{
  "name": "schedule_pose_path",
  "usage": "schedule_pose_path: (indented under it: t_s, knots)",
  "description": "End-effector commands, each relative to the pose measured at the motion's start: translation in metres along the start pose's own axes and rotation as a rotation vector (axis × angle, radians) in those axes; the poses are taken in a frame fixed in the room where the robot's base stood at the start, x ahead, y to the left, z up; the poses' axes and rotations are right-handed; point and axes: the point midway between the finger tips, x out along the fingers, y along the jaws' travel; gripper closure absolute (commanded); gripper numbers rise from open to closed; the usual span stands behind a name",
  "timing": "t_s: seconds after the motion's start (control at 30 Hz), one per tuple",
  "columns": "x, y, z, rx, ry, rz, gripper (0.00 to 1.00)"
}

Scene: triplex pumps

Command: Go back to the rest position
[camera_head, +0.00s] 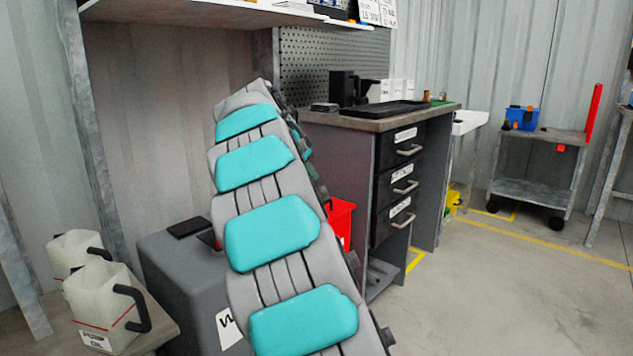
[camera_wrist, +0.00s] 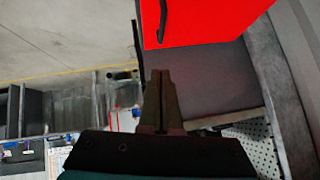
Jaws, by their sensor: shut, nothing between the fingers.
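My gripper (camera_wrist: 161,103) shows in the wrist view, its two fingers together and nothing held between them. A red box-like thing with a dark handle (camera_wrist: 205,20) is at the top of the wrist view, beyond the fingertips, and the gap to it is hard to judge. In the head view my grey and teal arm stands in the middle of the picture, reaching up. The gripper itself does not show in the head view.
Two white jugs (camera_head: 104,300) stand at the lower left. A grey box (camera_head: 175,270) and a red bin (camera_head: 341,222) are beside my arm. A workbench with drawers (camera_head: 398,185) is behind. A cart (camera_head: 535,180) stands at the right. The floor (camera_head: 500,290) at the right front is clear.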

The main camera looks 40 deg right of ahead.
Motion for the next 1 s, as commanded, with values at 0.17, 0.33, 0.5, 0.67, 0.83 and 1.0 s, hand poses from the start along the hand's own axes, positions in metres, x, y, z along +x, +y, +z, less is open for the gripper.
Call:
schedule_pose_path:
  t_s: [0.17,0.33,0.5,0.67,0.83,1.0]
  knots:
    - [-0.016,-0.001,-0.001,0.0,0.001,-0.002,1.0]
    - [-0.019,-0.001,-0.001,0.0,0.001,-0.002,1.0]
    - [-0.024,0.002,0.003,-0.016,-0.009,0.002,1.0]
    - [-0.047,0.023,0.03,-0.117,-0.079,0.021,1.0]
    - [-0.083,0.065,0.084,-0.31,-0.216,0.031,1.0]
    - [-0.119,0.114,0.147,-0.524,-0.371,0.011,1.0]
